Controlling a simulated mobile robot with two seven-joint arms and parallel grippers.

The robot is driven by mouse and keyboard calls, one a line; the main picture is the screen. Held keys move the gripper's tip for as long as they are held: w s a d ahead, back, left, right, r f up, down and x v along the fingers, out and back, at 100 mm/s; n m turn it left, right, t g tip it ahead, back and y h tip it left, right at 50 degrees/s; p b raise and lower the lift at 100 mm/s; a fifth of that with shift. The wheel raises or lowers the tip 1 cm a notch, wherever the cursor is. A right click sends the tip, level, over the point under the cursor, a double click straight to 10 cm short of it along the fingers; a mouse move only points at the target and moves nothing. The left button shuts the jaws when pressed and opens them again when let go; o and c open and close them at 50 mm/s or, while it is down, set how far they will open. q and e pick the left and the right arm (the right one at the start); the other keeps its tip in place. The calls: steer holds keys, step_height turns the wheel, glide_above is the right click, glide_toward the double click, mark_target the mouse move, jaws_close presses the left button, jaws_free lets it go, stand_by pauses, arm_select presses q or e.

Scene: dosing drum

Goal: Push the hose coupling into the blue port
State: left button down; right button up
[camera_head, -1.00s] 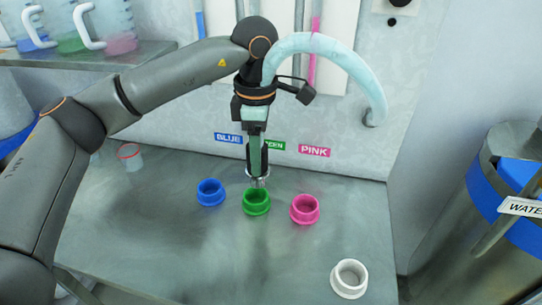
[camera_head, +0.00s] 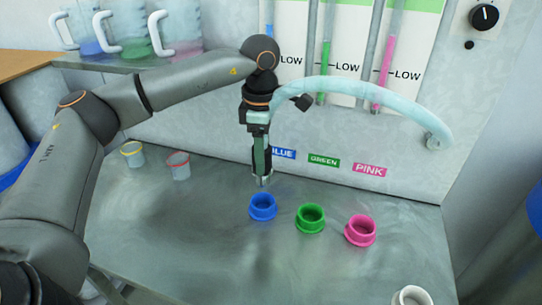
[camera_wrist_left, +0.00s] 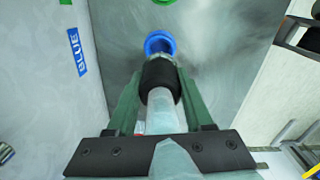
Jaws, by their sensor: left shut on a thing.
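My left gripper (camera_head: 262,160) is shut on the hose coupling (camera_head: 263,180), which points down with its metal tip just above and slightly behind the blue port (camera_head: 263,208). A pale, translucent hose (camera_head: 365,88) arches from the gripper to the wall fitting at the right. In the left wrist view, the coupling's black sleeve (camera_wrist_left: 160,82) sits between the green fingers, and the blue port (camera_wrist_left: 160,37) shows just beyond its tip, partly covered. The tip looks apart from the port. My right gripper is not in view.
The green port (camera_head: 310,218) and pink port (camera_head: 360,230) stand to the right of the blue one. A white ring (camera_head: 412,296) is at the lower right. Two small cups (camera_head: 178,165) stand at the back left. The table's left middle is clear.

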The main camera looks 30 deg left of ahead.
mark_target(263, 178)
arm_select(q)
steer(key=shift+f+b, duration=0.9)
steer(key=shift+f, duration=0.15)
steer(key=shift+f+b, duration=0.35)
steer(key=shift+f, duration=0.1)
steer(key=shift+f+b, duration=0.5)
steer(key=shift+f, duration=0.35)
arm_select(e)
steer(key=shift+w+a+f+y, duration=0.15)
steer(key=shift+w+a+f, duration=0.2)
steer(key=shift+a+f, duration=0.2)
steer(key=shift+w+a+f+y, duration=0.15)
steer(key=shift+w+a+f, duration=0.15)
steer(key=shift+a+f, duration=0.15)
arm_select(q)
steer(key=shift+f, duration=0.25)
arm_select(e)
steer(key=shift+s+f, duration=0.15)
arm_select(q)
steer(key=shift+f+b, duration=0.35)
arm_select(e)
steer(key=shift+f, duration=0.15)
arm_select(q)
steer(key=shift+f, duration=0.45)
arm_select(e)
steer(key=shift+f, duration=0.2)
